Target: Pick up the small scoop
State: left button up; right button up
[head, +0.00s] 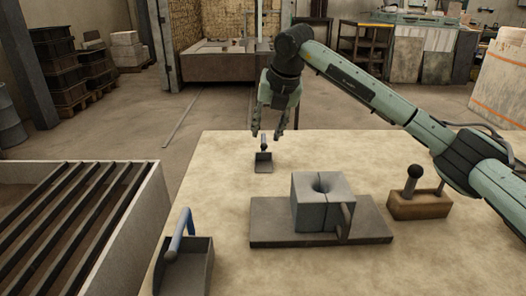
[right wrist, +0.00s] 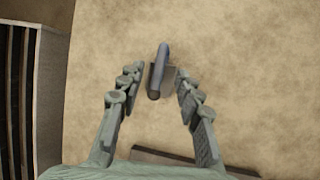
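The small scoop (head: 263,161) lies on the tan tabletop near its far edge, with a square dark pan and a short upright handle. My right gripper (head: 267,135) points down just above it with its fingers spread. In the right wrist view, the scoop's blue-grey handle (right wrist: 156,75) lies between the two open fingers, with a gap on each side. The fingers do not appear to touch it. A larger scoop with a blue handle (head: 182,234) stands at the front left of the table. My left gripper is not in view.
A grey block mould (head: 322,203) with a funnel hole sits on a dark plate (head: 275,235) mid-table. A wooden block (head: 420,206) holding a dark-knobbed tool is to its right. A slatted bin (head: 147,200) stands at left. The tabletop around the small scoop is clear.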

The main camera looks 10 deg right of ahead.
aim_at(264, 137)
jog(key=x, duration=0.4)
jog(key=shift+a, duration=0.1)
jog(key=shift+w+f, duration=0.1)
jog(key=shift+f, duration=0.05)
jog(key=c, duration=0.7)
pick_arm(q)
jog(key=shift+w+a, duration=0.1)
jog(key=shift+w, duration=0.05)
pick_arm(e)
grip_shut()
